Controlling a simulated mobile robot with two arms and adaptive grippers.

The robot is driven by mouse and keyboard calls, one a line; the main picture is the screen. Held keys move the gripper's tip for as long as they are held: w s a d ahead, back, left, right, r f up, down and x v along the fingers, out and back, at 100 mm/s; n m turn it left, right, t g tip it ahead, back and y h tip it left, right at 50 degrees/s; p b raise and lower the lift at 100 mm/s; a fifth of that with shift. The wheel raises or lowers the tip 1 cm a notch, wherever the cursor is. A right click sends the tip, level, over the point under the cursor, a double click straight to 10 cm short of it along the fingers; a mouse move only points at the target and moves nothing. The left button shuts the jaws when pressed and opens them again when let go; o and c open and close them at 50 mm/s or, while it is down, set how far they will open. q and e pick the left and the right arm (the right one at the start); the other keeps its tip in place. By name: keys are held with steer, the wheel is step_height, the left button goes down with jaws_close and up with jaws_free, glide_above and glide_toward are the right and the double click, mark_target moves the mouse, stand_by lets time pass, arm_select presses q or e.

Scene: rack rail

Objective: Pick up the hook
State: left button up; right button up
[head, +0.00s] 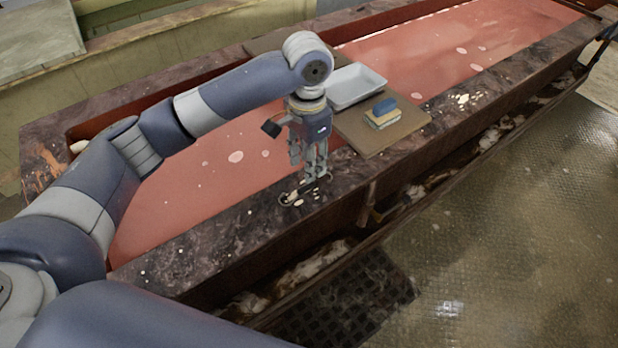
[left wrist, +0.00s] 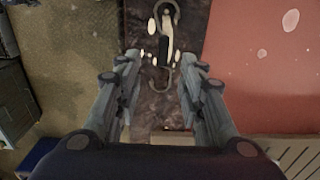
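The hook (head: 291,197) lies on the dark stone-like rim of the long red basin, just below my left gripper (head: 316,178). In the left wrist view the hook (left wrist: 168,40) is S-shaped, with grey curved ends and a dark and pale middle. My left gripper also shows there (left wrist: 162,60), with its two fingers apart and nothing held between them. The hook's lower curve shows between the fingers, and its upper part extends beyond the fingertips. The fingers appear to be above the rim; I cannot tell whether they touch the hook. My right gripper is not in view.
A brown board (head: 385,136) spans the basin behind the gripper, carrying a white tray (head: 354,86) and a stack of blue and yellowish sponges (head: 383,113). The dark rim (head: 215,243) has pale specks. A textured metal floor (head: 500,230) lies at the right.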

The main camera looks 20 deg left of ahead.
mark_target(306, 186)
arm_select(q)
steer(key=f, duration=0.2)
steer(key=shift+s+f, duration=0.3)
steer(key=shift+s, duration=0.05)
steer(key=f, duration=0.1)
steer(key=f+p, duration=0.1)
steer(key=f, duration=0.1)
steer(key=w+f+p, duration=0.1)
steer(key=shift+a+f, duration=0.2)
steer(key=shift+a, duration=0.05)
steer(key=shift+f, duration=0.45)
steer(key=c, duration=0.4)
jaws_close()
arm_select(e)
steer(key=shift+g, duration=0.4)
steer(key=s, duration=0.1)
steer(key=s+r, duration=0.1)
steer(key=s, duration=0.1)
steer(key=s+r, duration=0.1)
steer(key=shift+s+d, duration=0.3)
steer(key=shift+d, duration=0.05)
